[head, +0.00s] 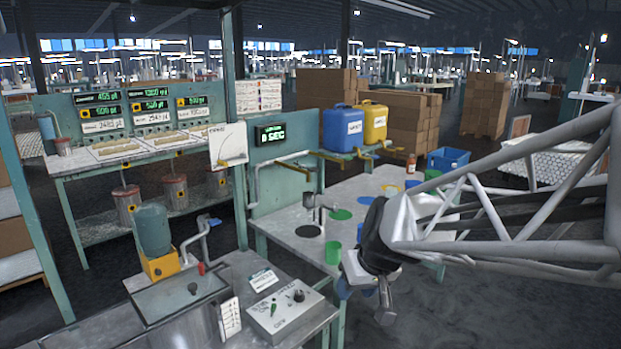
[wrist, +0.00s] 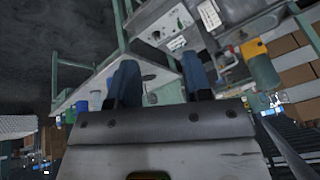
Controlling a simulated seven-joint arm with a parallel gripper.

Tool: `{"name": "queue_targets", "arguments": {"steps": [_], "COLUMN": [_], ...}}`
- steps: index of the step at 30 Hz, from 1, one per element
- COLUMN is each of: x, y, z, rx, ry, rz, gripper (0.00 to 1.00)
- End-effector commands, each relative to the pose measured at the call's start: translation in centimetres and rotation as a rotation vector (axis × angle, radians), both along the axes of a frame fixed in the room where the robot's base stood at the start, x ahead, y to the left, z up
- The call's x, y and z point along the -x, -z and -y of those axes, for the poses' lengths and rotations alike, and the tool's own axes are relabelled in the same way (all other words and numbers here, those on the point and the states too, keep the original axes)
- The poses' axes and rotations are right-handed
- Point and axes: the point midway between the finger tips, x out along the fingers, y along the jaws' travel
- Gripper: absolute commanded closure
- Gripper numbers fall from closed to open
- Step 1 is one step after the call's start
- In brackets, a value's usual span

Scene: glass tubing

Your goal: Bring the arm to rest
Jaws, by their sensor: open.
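My gripper (head: 365,300) hangs at the end of my white truss arm, right of centre in the head view, in front of the table's edge. In the wrist view my gripper (wrist: 160,82) shows two blue-grey fingers standing apart with nothing between them. Behind them, the wrist view shows the tables tilted. No object is held.
A control box (head: 286,309) and a basin (head: 180,293) stand at the front left. Bare floor (head: 480,310) lies at the right.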

Motion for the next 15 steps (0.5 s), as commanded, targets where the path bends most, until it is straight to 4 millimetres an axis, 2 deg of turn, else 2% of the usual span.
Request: {"name": "queue_targets", "arguments": {"steps": [1,3,9,12,15], "x": [2.4,5.6,13.9,16.8,18.7], "y": [-0.9,-1.6,-2.5,-2.5,-2.3], "z": [1.3,2.8,6.8,8.1,9.0], "rx": [0.017,0.044,0.126,0.16,0.182], "ry": [0.03,0.072,0.207,0.263,0.303], "rz": [-0.011,-0.036,-0.091,-0.107,-0.118], "gripper": [0.55,0.55,0.55,0.55,0.55]}}
